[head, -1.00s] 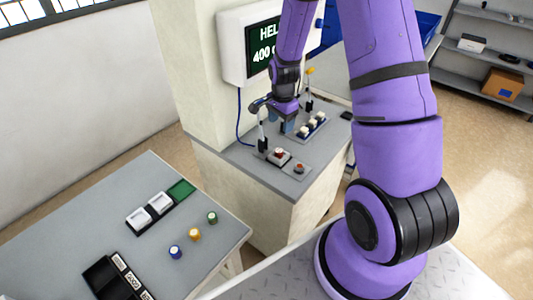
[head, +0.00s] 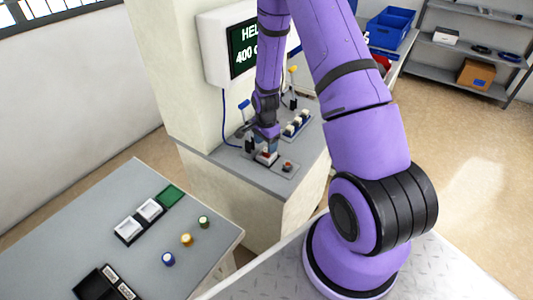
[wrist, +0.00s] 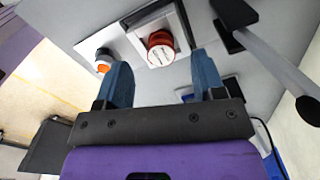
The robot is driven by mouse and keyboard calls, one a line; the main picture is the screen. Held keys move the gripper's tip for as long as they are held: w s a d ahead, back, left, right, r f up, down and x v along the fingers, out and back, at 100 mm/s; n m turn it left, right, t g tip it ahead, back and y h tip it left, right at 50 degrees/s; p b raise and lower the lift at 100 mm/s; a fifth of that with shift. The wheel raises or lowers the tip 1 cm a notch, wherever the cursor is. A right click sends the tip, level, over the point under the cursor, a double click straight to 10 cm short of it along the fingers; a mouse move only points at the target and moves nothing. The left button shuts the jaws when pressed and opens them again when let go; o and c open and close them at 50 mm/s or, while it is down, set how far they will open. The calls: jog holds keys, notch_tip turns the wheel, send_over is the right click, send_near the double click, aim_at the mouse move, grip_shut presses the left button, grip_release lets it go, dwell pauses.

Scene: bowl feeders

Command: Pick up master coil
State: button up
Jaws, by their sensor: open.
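What looks like the master coil is a red cylinder with a pale, marked top (wrist: 161,40), sitting on a white square plate (wrist: 137,41) on the counter. In the head view the red piece (head: 266,156) is partly covered by my gripper (head: 268,146), which is low over it. In the wrist view my gripper (wrist: 161,60) is open, with blue fingers to either side of the red piece's place in the picture and nothing held between them. Whether the fingers are level with it cannot be told.
A red-orange button (head: 287,166) stands close by to the right. Levers with a blue (head: 244,104) and a yellow handle (head: 293,70) rise from the counter. White-topped pieces (head: 296,124) stand behind. A wall display (head: 245,48) hangs near my arm. Blue, yellow and green-banded pieces (head: 186,240) stand on the left table.

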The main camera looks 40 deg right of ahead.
aim_at(266, 150)
jog(key=shift+d+f, duration=0.15)
jog(key=shift+f, duration=1.4)
jog(key=c, duration=1.1)
jog(key=shift+w, duration=0.1)
jog(key=shift+r, duration=0.15)
